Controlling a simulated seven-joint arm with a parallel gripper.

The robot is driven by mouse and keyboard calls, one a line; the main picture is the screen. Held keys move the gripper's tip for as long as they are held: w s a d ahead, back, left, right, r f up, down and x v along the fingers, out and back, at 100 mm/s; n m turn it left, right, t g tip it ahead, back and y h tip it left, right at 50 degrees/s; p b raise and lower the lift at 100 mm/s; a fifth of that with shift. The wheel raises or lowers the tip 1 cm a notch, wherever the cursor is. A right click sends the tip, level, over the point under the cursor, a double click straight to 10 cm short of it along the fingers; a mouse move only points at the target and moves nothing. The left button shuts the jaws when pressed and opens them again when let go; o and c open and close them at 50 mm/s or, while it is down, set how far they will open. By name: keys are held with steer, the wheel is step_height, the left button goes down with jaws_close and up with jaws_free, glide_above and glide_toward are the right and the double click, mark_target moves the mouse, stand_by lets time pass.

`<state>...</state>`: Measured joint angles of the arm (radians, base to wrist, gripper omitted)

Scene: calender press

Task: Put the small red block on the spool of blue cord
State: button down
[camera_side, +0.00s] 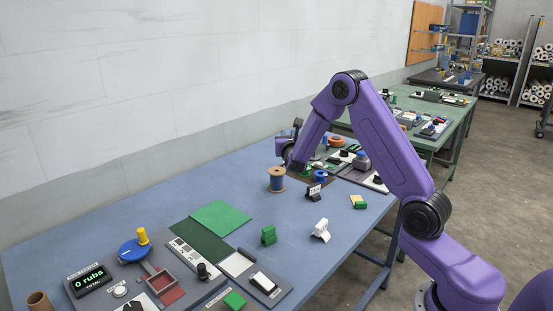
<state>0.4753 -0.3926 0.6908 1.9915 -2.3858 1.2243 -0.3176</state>
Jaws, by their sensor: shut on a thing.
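The spool of blue cord (277,180) stands upright on the blue table, with tan ends and blue cord between them. My gripper (297,167) is at the far part of the table, just right of the spool's top in the picture. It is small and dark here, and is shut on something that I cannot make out. I cannot make out the small red block anywhere; my gripper and arm hide part of that area. Whether my gripper touches the spool cannot be told.
A small blue roll (320,176), a white label stand (314,192), a green block (268,235), a white clip-like piece (321,231) and a green-yellow block (358,201) stand nearby. A control panel (205,285) and green sheets (220,217) lie in front. The table's left middle is clear.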

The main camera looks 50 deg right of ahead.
steer(key=w+f, duration=0.2)
steer(key=w+d+f, duration=0.1)
steer(key=w+f, duration=0.1)
steer(key=w+d+f, duration=0.1)
steer(key=w+f, duration=0.1)
steer(key=shift+w+d, duration=0.2)
steer(key=shift+w, duration=0.1)
steer(key=shift+w+d+f, duration=0.2)
steer(key=shift+w+f, duration=0.25)
steer(key=shift+f, duration=0.15)
steer(key=shift+w+f, duration=0.15)
steer(key=shift+f, duration=1.45)
steer(key=shift+f, duration=0.1)
steer(key=c, duration=1)
jaws_free()
